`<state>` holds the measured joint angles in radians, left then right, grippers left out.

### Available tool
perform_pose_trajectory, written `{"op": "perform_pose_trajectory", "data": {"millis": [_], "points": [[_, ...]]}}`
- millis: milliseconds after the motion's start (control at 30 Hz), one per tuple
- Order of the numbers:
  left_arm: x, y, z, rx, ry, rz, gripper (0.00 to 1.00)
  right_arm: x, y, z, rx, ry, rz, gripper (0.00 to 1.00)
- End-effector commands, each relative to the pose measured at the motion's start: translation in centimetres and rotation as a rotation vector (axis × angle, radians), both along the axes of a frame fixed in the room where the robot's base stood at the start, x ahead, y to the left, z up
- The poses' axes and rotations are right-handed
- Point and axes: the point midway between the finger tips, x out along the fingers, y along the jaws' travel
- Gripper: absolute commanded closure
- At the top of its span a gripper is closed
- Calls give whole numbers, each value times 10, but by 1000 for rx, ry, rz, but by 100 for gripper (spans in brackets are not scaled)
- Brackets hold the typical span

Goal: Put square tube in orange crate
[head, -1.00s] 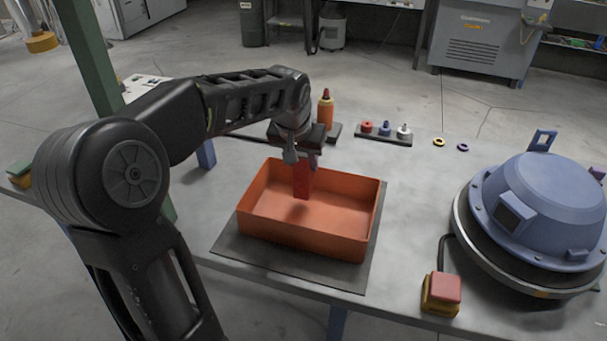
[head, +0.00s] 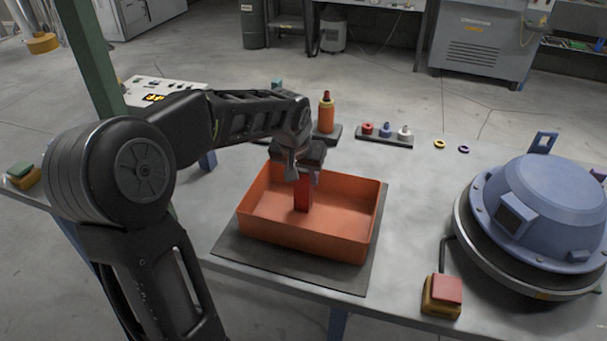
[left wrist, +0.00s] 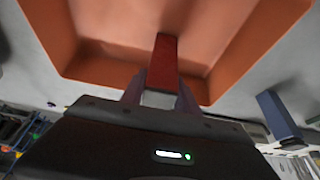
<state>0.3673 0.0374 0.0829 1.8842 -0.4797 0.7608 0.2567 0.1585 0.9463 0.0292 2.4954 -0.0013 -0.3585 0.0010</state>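The orange crate (head: 318,245) stands on a dark mat on the table in the head view. The square tube (head: 303,195) is red and upright, with its lower end inside the crate's walls. My left gripper (head: 304,176) is above the crate, shut on the tube's upper part. In the left wrist view the red tube (left wrist: 165,62) sticks out from between the fingers (left wrist: 158,92) toward the crate floor (left wrist: 120,22). I cannot tell whether the tube touches the floor. My right gripper is in neither view.
A blue domed hood (head: 545,205) stands at the right of the table. A red-topped button box (head: 442,294) is at the front edge. An orange bottle (head: 326,113) and a rack of small parts (head: 385,135) stand behind the crate. Bare table lies right of the crate.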

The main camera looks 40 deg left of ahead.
Motion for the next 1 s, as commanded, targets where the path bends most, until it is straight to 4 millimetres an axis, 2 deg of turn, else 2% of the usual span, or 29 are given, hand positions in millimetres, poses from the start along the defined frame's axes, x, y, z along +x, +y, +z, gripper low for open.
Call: {"op": "perform_pose_trajectory", "data": {"millis": [33, 233, 633, 767, 1000], "points": [[0, 0, 0, 0, 1, 0, 59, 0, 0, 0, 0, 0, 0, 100], [0, 0, 0, 0, 1, 0, 43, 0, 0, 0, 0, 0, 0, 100], [-1, 0, 6, 0, 0, 0, 42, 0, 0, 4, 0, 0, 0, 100], [-6, -2, 21, 2, -2, -1, 42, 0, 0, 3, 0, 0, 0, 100], [-23, -8, 66, 2, -6, 0, 42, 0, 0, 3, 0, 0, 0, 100]]}}
